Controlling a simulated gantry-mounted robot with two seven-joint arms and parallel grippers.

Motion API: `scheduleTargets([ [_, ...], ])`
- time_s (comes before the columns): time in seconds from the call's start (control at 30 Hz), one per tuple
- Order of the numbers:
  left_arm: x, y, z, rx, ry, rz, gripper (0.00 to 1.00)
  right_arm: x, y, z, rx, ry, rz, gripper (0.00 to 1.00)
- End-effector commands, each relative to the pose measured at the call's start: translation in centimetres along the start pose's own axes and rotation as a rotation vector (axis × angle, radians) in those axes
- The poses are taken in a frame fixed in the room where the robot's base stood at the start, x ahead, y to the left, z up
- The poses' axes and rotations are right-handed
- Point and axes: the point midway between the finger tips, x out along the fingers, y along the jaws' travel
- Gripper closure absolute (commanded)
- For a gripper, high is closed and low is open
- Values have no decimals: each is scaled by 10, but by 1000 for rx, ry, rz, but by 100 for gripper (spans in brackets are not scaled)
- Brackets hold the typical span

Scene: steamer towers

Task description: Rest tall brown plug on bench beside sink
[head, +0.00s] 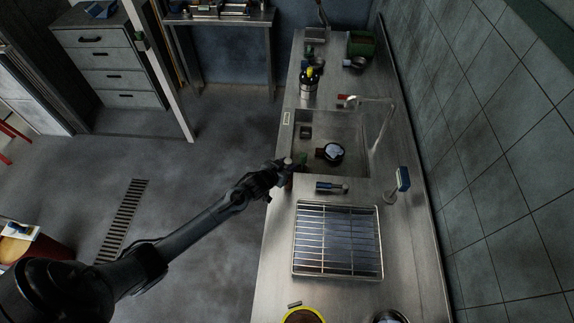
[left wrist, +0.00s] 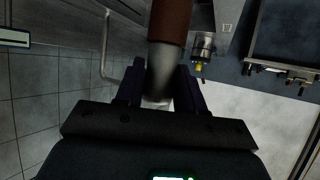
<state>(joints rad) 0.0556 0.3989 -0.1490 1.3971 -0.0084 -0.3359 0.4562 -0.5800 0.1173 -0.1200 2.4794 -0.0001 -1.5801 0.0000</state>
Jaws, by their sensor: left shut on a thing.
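My left gripper (head: 283,168) is over the front-left edge of the sink (head: 352,165). In the left wrist view the fingers (left wrist: 160,92) are shut on the plug, which has a brown part (left wrist: 172,18) and a grey part (left wrist: 163,68) between the fingers. In the head view the plug is mostly hidden by the gripper; only a small pale tip (head: 288,161) shows. The steel bench (head: 273,225) runs around the sink, with a bare strip along its left edge. My right gripper is not in view.
A blue-handled tool (head: 331,187) and a wire rack (head: 338,240) are on the bench in front. A blue brush (head: 402,180) stands right; a dark bottle (head: 308,82) stands behind the sink.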

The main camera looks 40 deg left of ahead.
Motion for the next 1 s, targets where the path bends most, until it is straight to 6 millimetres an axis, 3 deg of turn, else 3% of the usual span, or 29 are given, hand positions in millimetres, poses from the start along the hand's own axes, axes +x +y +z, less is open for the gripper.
scheduleTargets([
  [0.87,5,0,8,0,3,0,100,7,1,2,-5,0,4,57],
  [0.9,4,0,7,0,3,0,58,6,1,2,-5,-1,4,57],
  [1.0,4,0,7,0,2,0,42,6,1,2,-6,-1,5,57],
])
